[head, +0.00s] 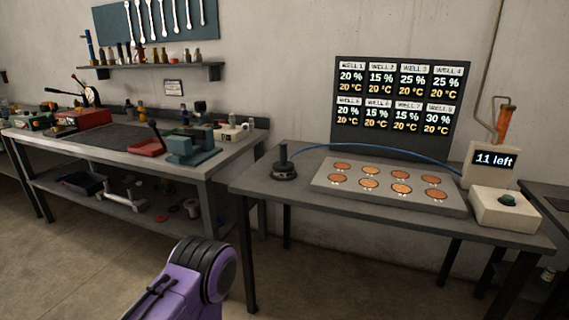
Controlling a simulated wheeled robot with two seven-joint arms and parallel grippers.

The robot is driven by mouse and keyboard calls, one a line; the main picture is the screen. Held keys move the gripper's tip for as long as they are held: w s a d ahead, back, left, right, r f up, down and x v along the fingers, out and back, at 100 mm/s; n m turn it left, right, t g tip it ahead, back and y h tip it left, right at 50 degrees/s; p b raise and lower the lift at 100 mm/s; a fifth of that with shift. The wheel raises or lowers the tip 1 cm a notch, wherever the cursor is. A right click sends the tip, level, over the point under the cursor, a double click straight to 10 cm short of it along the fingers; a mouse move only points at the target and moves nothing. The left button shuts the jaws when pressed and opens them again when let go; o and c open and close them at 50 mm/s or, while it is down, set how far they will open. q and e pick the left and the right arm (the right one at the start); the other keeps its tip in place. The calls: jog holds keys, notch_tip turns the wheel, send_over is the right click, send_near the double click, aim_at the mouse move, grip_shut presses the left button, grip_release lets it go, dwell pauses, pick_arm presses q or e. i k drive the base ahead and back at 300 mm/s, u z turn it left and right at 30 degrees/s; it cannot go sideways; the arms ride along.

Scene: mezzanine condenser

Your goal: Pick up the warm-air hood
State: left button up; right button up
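What looks like the warm-air hood (284,167) is a small dark round piece with an upright handle. It stands on the left end of the grey table (262,192). A thin blue hose (375,149) runs from beside it, over the back of the table, to the right. A grey plate (385,195) with several copper-coloured round wells lies to its right. Neither of my grippers is in view. A purple and black part of my arm shows at the bottom, in front of the table and apart from the hood.
A dark display board (400,108) with well percentages and 20 °C readings stands behind the plate. A pale unit (492,166) reading "11 left" and a box with a dark green knob (507,199) are at the right. A cluttered workbench (115,150) stands left.

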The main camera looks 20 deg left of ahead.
aim_at(283, 168)
jog(key=k, duration=0.6)
jog(key=u, duration=0.55)
jog(key=i, duration=0.6)
jog(key=u, duration=0.4)
jog(key=i, duration=1)
jog(key=z, duration=0.45)
